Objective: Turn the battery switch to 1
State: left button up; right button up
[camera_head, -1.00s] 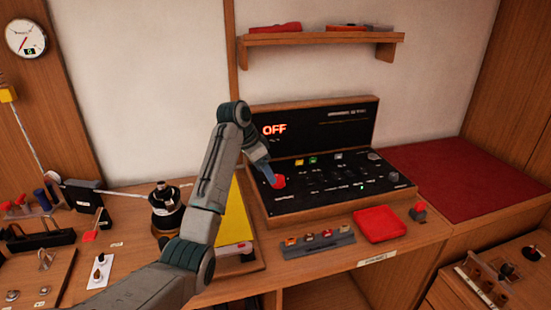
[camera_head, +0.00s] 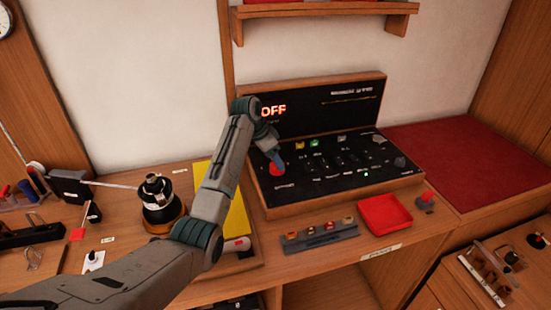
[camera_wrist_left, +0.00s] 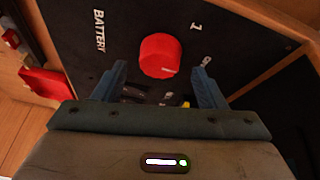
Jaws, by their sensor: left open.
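The battery switch is a round red knob (camera_head: 276,170) at the left of the black sloped panel (camera_head: 340,172). My left gripper (camera_head: 271,152) is at the knob. In the left wrist view its blue fingers (camera_wrist_left: 159,72) are open, one on either side of the knob's lower part, with gaps visible. Contact is not visible. The display (camera_head: 273,111) reads OFF.
A red tray (camera_head: 385,214) and a grey strip with several small knobs (camera_head: 319,234) lie before the panel. A black winch-like device (camera_head: 158,200) and a yellow board (camera_head: 236,215) are near my left arm. A red mat (camera_head: 450,165) lies clear at right.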

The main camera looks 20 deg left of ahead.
pick_arm(q)
jog(key=shift+x, duration=0.9)
jog(key=shift+f, duration=0.2)
pick_arm(e)
jog(key=shift+a+r, duration=0.25)
jog(key=shift+a, duration=0.2)
